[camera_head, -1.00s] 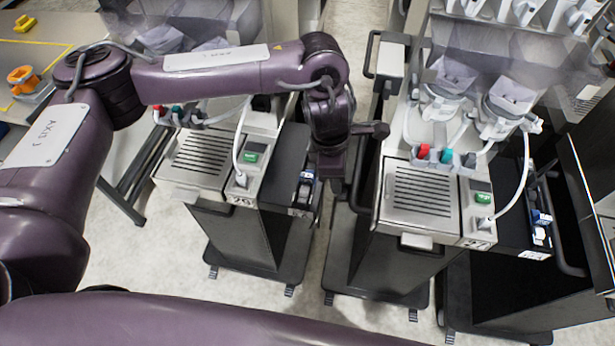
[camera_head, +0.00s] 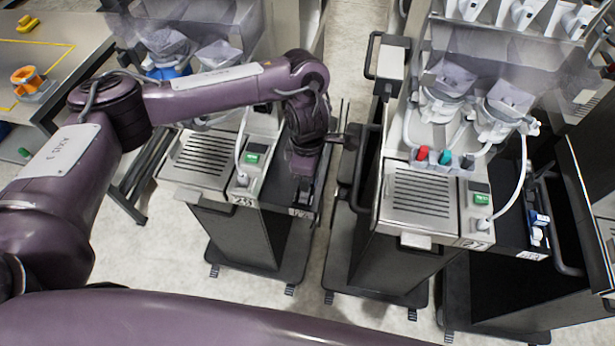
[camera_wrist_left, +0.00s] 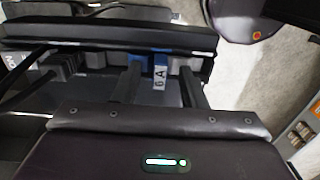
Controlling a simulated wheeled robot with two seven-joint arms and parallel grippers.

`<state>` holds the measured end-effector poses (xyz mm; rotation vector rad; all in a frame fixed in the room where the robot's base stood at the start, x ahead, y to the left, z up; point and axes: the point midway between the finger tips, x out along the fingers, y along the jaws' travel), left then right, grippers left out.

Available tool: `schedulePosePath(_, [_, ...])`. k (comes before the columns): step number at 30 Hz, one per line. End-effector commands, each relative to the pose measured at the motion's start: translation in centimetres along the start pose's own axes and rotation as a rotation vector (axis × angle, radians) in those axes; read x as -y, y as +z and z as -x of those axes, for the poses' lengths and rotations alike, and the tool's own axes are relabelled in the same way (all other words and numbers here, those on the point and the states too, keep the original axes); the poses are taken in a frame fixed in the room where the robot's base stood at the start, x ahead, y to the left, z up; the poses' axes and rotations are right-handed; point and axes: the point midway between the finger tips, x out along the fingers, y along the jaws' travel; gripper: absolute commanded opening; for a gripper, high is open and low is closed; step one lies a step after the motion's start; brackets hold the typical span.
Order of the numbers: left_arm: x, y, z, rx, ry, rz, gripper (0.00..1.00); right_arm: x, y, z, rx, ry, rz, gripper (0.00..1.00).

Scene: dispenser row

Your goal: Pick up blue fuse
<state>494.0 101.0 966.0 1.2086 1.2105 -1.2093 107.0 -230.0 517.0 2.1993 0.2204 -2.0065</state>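The blue fuse (camera_wrist_left: 158,78) shows in the left wrist view as a small block with blue parts and a white label reading 6A. It sits in the dark side tray of the left dispenser. In the head view my gripper hides it. My left gripper (camera_wrist_left: 162,88) points at it, with one dark finger on each side and a gap visible between them, so it is open. In the head view the left gripper (camera_head: 302,192) is low over the side tray. My right gripper is not in view.
The left dispenser (camera_head: 203,155) stands directly left of my gripper. The right dispenser (camera_head: 420,200) stands across a narrow floor gap and carries a blue and white part (camera_head: 538,228) on its side. A black handle (camera_head: 362,160) is close to my wrist. A workbench (camera_head: 40,100) is at far left.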

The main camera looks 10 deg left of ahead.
Motion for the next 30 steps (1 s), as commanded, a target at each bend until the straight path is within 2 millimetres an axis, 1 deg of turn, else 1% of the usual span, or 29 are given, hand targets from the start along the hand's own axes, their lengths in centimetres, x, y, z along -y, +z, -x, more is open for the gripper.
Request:
schedulePosePath(3, [0.02, 0.02, -0.42, 0.000, 0.000, 0.000, 0.38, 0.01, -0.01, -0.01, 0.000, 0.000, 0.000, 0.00])
schedulePosePath(8, [-0.01, 0.03, -0.40, 0.000, 0.001, -0.001, 0.38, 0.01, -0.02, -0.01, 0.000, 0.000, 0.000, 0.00])
schedulePosePath(9, [-0.01, 0.03, -0.39, 0.000, 0.001, -0.001, 0.37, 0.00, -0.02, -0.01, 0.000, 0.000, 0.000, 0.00])
schedulePosePath(15, [-0.01, 0.04, -0.38, 0.000, 0.001, -0.001, 0.11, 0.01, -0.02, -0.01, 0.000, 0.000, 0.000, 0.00])
schedulePosePath(18, [-0.01, 0.04, -0.37, 0.000, 0.001, -0.001, 0.00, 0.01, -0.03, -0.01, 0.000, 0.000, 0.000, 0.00])
schedulePosePath(30, [-0.06, 0.05, -0.18, 0.001, 0.002, -0.001, 0.00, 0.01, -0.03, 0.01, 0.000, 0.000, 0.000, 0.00])
